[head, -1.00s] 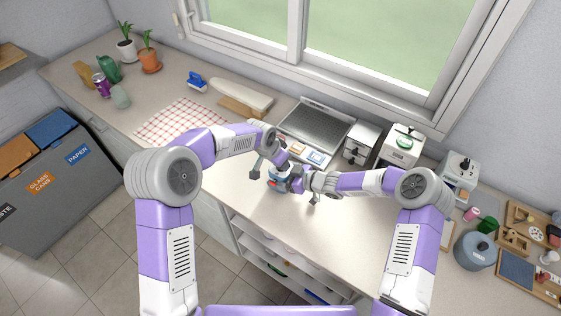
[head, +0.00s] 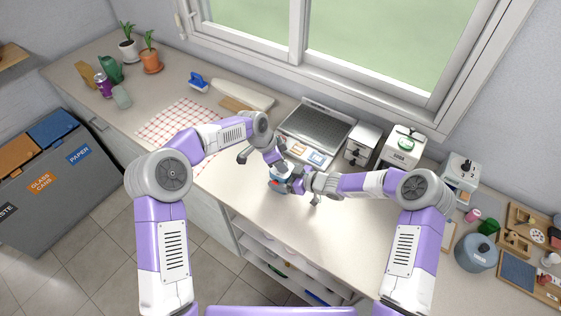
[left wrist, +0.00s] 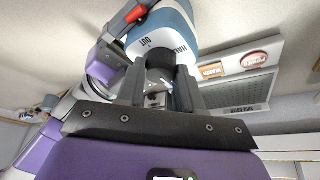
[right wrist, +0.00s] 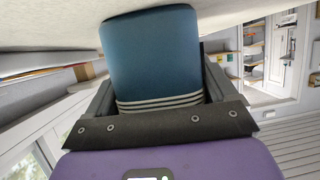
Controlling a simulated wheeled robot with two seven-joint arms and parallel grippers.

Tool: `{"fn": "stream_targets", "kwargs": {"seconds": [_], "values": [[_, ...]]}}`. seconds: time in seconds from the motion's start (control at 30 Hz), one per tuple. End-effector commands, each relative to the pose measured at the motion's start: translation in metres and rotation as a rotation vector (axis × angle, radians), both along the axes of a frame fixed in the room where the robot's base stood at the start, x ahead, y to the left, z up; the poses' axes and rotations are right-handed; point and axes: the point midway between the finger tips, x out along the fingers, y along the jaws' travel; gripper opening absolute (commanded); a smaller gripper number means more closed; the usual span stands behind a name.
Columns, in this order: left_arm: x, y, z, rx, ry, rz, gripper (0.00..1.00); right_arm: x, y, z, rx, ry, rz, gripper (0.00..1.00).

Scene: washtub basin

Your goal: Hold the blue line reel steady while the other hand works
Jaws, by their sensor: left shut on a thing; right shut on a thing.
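The blue line reel (head: 276,186), blue and white with a red part, is between my two hands above the counter in the head view. My right gripper (head: 291,183) is shut on its blue body, which fills the space between the fingers in the right wrist view (right wrist: 155,58). My left gripper (head: 279,167) is at the reel's upper side. In the left wrist view its fingers (left wrist: 157,78) are closed against the reel's white lettered part (left wrist: 158,42). What lies between the fingertips is mostly hidden.
Grey-white appliances (head: 401,148) stand at the right, near a blue-grey pot (head: 475,252). A checked cloth (head: 180,124) lies left. The counter in front (head: 330,235) is clear.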

Motion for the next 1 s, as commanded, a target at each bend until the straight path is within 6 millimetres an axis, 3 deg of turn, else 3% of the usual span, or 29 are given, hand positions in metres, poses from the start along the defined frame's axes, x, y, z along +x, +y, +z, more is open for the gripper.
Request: {"fn": "stream_targets", "kwargs": {"seconds": [0.37, 0.4, 0.53, 0.83, 1.0], "values": [[0.0, 0.001, -0.001, 0.002, 0.001, -0.004, 0.05, 0.0, 0.0, 0.001, 0.002, -0.001, 0.0, 0.43], [0.0, 0.001, -0.001, 0.002, 0.001, -0.004, 0.4, 0.0, 0.0, 0.001, 0.002, -0.001, 0.0, 0.43], [0.0, 0.001, -0.001, 0.002, 0.001, -0.004, 0.6, 0.0, 0.0, 0.001, 0.002, -0.001, 0.0, 0.43], [0.0, 0.001, 0.001, 0.0, -0.001, -0.002, 0.61, 0.0, 0.0, 0.0, 0.001, 0.0, 0.0, 0.43], [-0.001, 0.007, 0.017, 0.001, -0.003, -0.001, 0.61, 0.0, 0.0, 0.0, 0.001, 0.0, 0.0, 0.43]]}}
